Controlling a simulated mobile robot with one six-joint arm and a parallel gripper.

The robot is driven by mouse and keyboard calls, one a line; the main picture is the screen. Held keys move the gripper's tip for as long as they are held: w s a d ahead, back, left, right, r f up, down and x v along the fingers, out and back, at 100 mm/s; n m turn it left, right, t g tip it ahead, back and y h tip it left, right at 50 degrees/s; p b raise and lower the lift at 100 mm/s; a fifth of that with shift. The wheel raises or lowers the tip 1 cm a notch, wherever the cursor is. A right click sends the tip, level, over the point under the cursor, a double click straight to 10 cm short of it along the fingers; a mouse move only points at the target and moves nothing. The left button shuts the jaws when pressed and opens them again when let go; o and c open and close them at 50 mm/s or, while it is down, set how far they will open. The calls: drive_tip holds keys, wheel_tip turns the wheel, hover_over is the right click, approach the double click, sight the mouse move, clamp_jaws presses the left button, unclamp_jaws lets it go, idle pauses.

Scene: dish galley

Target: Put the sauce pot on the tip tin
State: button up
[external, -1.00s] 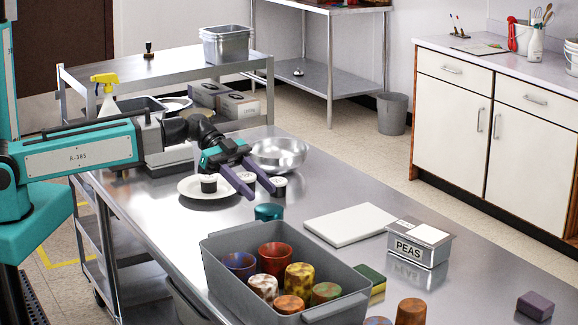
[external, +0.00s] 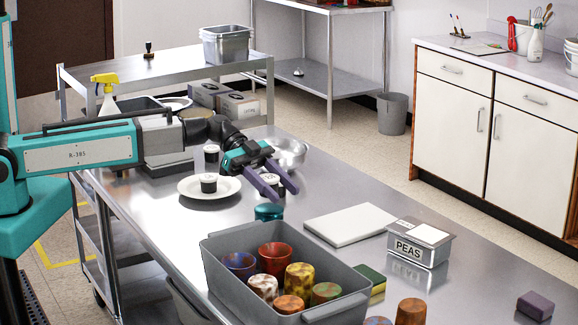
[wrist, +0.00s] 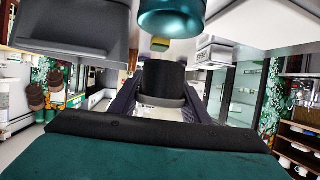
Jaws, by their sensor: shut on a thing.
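My gripper (external: 280,190) is shut on a small black sauce pot with a pale lid (external: 272,179), held above the steel table. In the wrist view the dark pot (wrist: 163,84) sits between the two purple fingers. A short teal round tin (external: 268,212), which looks like the tip tin, stands on the table just below and in front of the fingertips. It also shows at the top of the wrist view (wrist: 170,17). The held pot is apart from the tin. Any pot standing behind the fingers is partly hidden.
A white plate (external: 226,190) bears another black pot (external: 208,183), with one more pot (external: 211,154) behind. A grey tub (external: 222,270) of coloured cups stands close in front of the tin. A white board (external: 348,224) and PEAS container (external: 420,243) lie right. A metal bowl (external: 291,152) stands behind.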

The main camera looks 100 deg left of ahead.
sight(279, 214)
drive_tip(key=shift+f, duration=0.1)
drive_tip(key=shift+f+p, duration=0.85)
drive_tip(key=shift+f, duration=0.8)
drive_tip(key=shift+f+b, duration=0.15)
drive_tip(key=shift+b, duration=0.15)
drive_tip(key=o, duration=1)
drive_tip(key=shift+o, duration=0.2)
drive_tip(key=shift+r+p, duration=0.25)
drive_tip(key=shift+p, duration=0.1)
